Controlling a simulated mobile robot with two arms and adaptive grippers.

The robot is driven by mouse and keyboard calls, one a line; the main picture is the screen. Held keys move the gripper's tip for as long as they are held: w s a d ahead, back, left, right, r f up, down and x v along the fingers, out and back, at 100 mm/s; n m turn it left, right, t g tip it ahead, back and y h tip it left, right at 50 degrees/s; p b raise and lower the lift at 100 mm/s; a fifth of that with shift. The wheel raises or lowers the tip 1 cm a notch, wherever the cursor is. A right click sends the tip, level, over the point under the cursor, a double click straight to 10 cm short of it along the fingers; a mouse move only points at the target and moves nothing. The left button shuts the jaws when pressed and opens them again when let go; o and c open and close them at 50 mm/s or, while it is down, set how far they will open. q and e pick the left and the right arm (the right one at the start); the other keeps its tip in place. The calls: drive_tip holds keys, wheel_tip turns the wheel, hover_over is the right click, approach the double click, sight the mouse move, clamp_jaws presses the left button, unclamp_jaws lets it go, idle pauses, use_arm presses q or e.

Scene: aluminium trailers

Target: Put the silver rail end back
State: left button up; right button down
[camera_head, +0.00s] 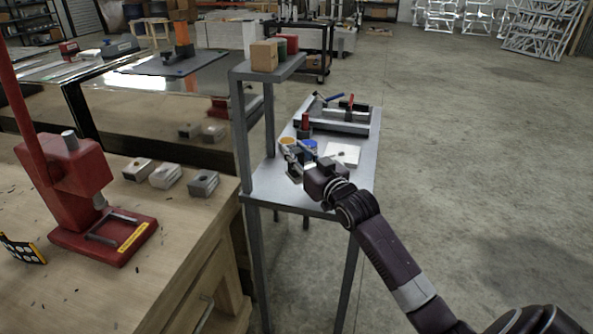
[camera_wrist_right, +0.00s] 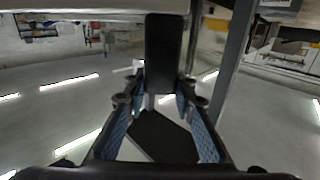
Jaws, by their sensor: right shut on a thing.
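My right gripper (camera_head: 305,163) is above the near end of a grey cart top (camera_head: 277,182). It is shut on a small grey piece (camera_head: 294,173) at its fingertips, partly hidden by the fingers. In the right wrist view the gripper (camera_wrist_right: 158,100) has a dark shape between its blue-padded fingers, too dark to identify. I cannot tell for sure that the held piece is the silver rail end. My left gripper is not in view.
On the cart are an orange-topped cup (camera_head: 287,144), a blue cup (camera_head: 309,147), a white plate (camera_head: 343,153), a red-knobbed part (camera_head: 305,124) and a clamp fixture (camera_head: 340,123). A raised shelf (camera_head: 283,69) holds small boxes. A red press (camera_head: 75,185) stands on the bench. Floor at right is clear.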

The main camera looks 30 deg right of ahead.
drive_tip(key=shift+f, duration=2.85)
drive_tip(key=c, duration=1.6)
unclamp_jaws()
drive_tip(key=shift+f, duration=0.1)
drive_tip(key=shift+s, duration=0.1)
drive_tip(key=s+a+b, duration=0.1)
drive_tip(key=s, duration=1)
drive_tip(key=shift+s, duration=0.4)
